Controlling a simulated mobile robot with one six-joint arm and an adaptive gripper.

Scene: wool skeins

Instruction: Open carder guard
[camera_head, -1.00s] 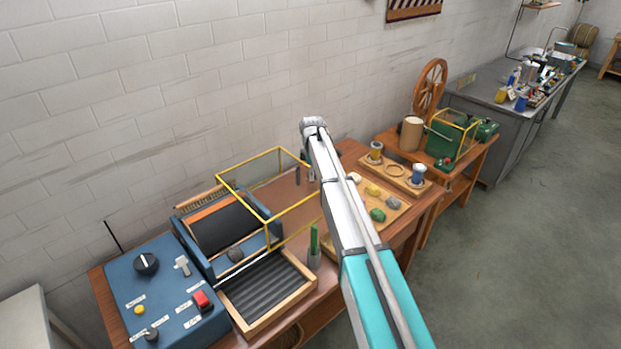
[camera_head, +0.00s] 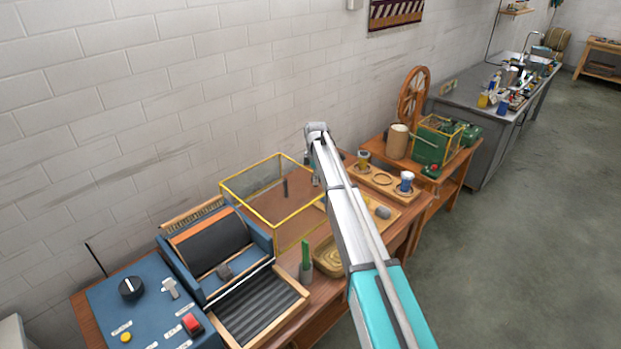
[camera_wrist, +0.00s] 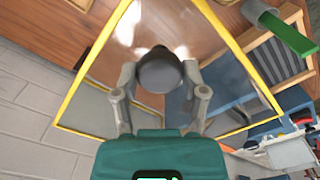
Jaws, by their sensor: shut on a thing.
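The carder (camera_head: 260,234) is a blue machine with a dark drum (camera_head: 213,246), at the left of the wooden bench in the head view. Its guard (camera_head: 247,205) is a clear box with yellow edges. It sits to the right of the drum, which lies uncovered. In the wrist view the guard's yellow frame (camera_wrist: 232,50) surrounds a dark round knob (camera_wrist: 160,72). My gripper (camera_wrist: 161,92) has its two fingers on either side of this knob and is shut on it. In the head view my arm hides part of the guard's right side and most of the gripper.
A blue control box (camera_head: 145,305) with a red switch stands at front left. A ribbed tray (camera_head: 258,303) lies before the carder. A green-handled tool in a grey cup (camera_head: 306,272) and a wooden tray (camera_head: 328,262) are near the guard. Spools and a green machine (camera_head: 430,147) stand farther right.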

